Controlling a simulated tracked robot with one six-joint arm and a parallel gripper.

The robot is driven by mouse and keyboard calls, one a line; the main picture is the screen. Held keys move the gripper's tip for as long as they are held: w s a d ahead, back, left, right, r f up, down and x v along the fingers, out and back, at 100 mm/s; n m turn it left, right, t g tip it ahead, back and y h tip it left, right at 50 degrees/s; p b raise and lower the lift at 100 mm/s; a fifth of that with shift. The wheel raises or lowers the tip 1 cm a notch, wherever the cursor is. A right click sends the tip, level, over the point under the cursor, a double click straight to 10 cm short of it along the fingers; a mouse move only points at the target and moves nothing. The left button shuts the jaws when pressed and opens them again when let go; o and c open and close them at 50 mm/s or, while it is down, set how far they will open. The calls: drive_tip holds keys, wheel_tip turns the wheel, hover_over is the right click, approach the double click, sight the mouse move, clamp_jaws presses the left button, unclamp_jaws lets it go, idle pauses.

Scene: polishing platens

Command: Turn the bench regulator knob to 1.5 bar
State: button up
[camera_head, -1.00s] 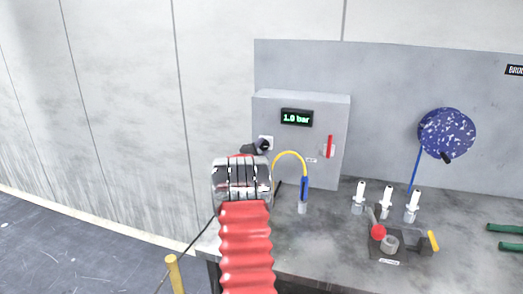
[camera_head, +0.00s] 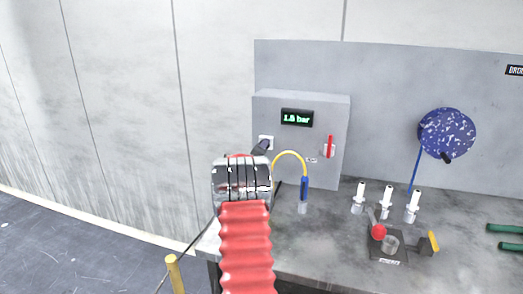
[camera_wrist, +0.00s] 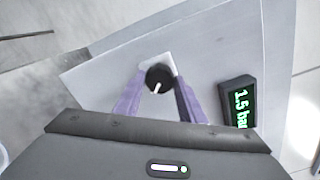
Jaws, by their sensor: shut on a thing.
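The regulator knob (camera_wrist: 159,77) is black and round with a white pointer line. It sits on a white plate on the front of a grey box (camera_head: 310,162). In the wrist view the purple fingers of my gripper (camera_wrist: 160,84) are shut on the knob from both sides. In the head view my gripper (camera_head: 262,147) reaches the white plate (camera_head: 267,140) and hides the knob. The green display (camera_wrist: 241,101) reads 1.5 bar in the wrist view; it also shows in the head view (camera_head: 297,117), less sharply.
A red lever (camera_head: 329,146) is right of the knob on the box. A yellow hose (camera_head: 290,154) arches close beside my gripper. White-topped fittings (camera_head: 386,201), a red-knobbed fixture (camera_head: 378,231) and green-handled tools (camera_head: 508,237) are on the bench. A blue speckled disc (camera_head: 446,133) is on the back panel.

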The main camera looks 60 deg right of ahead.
drive_tip(key=shift+s+d+f+m, duration=0.1)
drive_tip(key=shift+s+f+m, duration=0.15)
drive_tip(key=shift+m, duration=0.35)
drive_tip(key=o, duration=0.7)
drive_tip(key=shift+c, duration=0.2)
drive_tip(key=o, duration=0.4)
drive_tip(key=shift+w+r, duration=0.1)
drive_tip(key=shift+a, duration=0.2)
drive_tip(key=shift+s+a, duration=0.2)
drive_tip(key=shift+a, duration=1)
drive_tip(key=shift+s+a, duration=0.2)
drive_tip(key=shift+a, duration=0.95)
drive_tip(key=shift+s+a, duration=0.2)
drive_tip(key=shift+a, duration=1)
